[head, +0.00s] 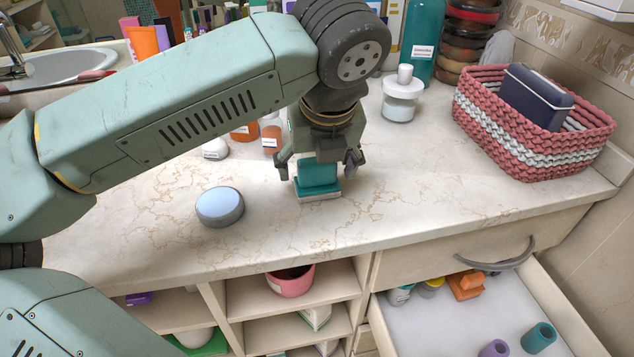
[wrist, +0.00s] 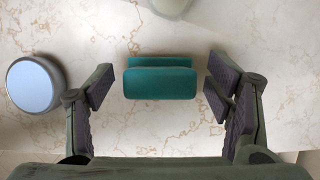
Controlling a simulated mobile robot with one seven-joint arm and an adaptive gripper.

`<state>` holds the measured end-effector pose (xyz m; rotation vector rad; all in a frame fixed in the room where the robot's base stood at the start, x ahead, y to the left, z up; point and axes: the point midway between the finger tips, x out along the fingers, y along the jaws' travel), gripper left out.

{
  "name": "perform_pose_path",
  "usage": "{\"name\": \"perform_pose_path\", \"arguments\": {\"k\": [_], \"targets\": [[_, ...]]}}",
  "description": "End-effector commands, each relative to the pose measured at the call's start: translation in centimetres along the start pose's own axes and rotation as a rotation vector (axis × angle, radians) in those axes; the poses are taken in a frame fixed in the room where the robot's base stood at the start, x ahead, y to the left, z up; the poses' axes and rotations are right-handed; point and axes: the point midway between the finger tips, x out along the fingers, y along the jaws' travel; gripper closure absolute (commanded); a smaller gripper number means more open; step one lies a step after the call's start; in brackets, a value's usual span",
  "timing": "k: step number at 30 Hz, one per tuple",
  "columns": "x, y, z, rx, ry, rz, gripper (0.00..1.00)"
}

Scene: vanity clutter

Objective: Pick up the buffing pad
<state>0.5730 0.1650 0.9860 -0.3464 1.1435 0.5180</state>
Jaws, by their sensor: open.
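The buffing pad (head: 317,178) is a teal block with a raised grip and a pale underside, lying on the marble counter. In the wrist view the pad (wrist: 160,82) sits between the two fingers, with a gap on each side. My gripper (head: 319,170) points down over it from above, its fingers to the left and right of the pad. In the wrist view my gripper (wrist: 160,90) is open and holds nothing. The fingers do not appear to touch the pad.
A round blue-topped container (head: 220,206) stands left of the pad. A white-lidded jar (head: 401,96), a teal bottle (head: 421,40) and a woven basket (head: 525,125) stand to the right. Small bottles (head: 271,133) stand behind. An open drawer (head: 480,310) lies below the front edge.

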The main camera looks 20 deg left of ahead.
Motion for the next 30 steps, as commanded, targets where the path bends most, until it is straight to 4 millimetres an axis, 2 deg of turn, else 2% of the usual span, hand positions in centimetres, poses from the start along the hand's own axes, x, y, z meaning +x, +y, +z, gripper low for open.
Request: {"name": "perform_pose_path", "arguments": {"k": [5,27,30], "targets": [[-0.11,-0.02,0.04,0.000,-0.001,0.000,0.28],[-0.13,-0.02,0.05,0.000,-0.001,-0.001,0.77],[-0.14,-0.01,0.05,0.000,-0.001,-0.001,0.78]]}}
